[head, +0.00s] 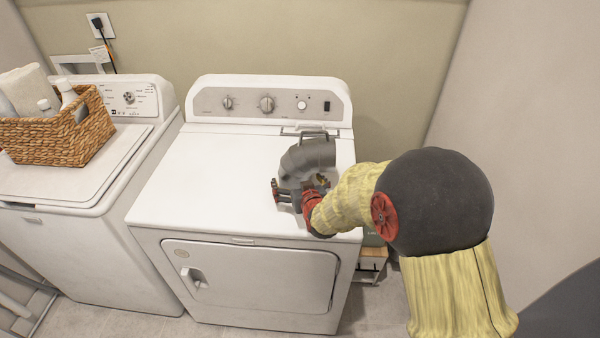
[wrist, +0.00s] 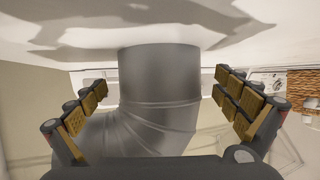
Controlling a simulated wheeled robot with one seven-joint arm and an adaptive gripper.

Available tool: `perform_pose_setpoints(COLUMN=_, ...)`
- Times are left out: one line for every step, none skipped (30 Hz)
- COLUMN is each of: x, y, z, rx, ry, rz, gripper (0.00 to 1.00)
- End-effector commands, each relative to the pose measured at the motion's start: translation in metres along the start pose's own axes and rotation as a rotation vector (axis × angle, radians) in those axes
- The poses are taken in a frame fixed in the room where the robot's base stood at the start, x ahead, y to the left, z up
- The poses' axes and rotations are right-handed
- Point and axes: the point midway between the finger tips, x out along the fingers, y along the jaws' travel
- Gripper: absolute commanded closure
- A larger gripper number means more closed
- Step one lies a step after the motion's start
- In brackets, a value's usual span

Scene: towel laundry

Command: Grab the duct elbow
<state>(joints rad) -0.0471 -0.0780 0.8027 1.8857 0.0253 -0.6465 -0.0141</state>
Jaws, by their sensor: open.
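The grey metal duct elbow (head: 308,156) stands on the top of the right-hand white machine, towards its right side. In the wrist view the duct elbow (wrist: 158,85) fills the middle, between the two padded fingers. My gripper (head: 300,190) is at the near side of the elbow in the head view, and it hides the elbow's lower part. In the wrist view my gripper (wrist: 158,100) is open, with a finger on each side of the elbow. A gap shows between the elbow and the right finger; the left finger is close to the elbow's bend.
The right-hand white machine (head: 210,180) has a control panel along its back edge. A second white machine (head: 60,250) stands to the left with a wicker basket (head: 65,138) of bottles and a towel on it. The top left of the elbow is clear.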

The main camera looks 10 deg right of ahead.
Motion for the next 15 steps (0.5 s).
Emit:
perform_pose_setpoints(x=0.008, y=0.0, z=0.002, rx=0.0, ry=0.0, rz=0.0, gripper=0.0)
perform_pose_setpoints(x=0.011, y=0.0, z=0.002, rx=0.0, ry=0.0, rz=0.0, gripper=0.0)
perform_pose_setpoints(x=0.015, y=0.0, z=0.001, rx=0.0, ry=0.001, rz=0.0, gripper=0.0)
perform_pose_setpoints(x=0.017, y=0.0, z=0.0, rx=0.0, ry=0.002, rz=0.0, gripper=0.0)
perform_pose_setpoints(x=0.018, y=0.0, z=0.0, rx=0.0, ry=0.001, rz=0.0, gripper=0.0)
perform_pose_setpoints(x=0.019, y=0.0, z=0.0, rx=0.0, ry=0.001, rz=0.0, gripper=0.0)
perform_pose_setpoints(x=0.02, y=0.0, z=0.0, rx=0.0, ry=0.0, rz=0.0, gripper=0.0)
perform_pose_setpoints(x=0.02, y=0.0, z=0.0, rx=0.0, ry=0.0, rz=0.0, gripper=0.0)
perform_pose_setpoints(x=0.02, y=0.0, z=-0.001, rx=0.0, ry=0.001, rz=0.0, gripper=0.0)
perform_pose_setpoints(x=0.02, y=0.0, z=-0.001, rx=0.0, ry=0.001, rz=0.0, gripper=0.0)
perform_pose_setpoints(x=0.02, y=0.0, z=-0.001, rx=0.0, ry=0.001, rz=0.0, gripper=0.0)
perform_pose_setpoints(x=0.02, y=0.0, z=-0.001, rx=0.0, ry=0.001, rz=0.0, gripper=0.0)
perform_pose_setpoints(x=0.019, y=0.0, z=-0.001, rx=0.0, ry=0.001, rz=0.0, gripper=0.01)
perform_pose_setpoints(x=0.019, y=0.0, z=-0.001, rx=0.0, ry=0.001, rz=0.0, gripper=0.02)
perform_pose_setpoints(x=0.019, y=0.0, z=-0.001, rx=0.0, ry=0.001, rz=0.0, gripper=0.05)
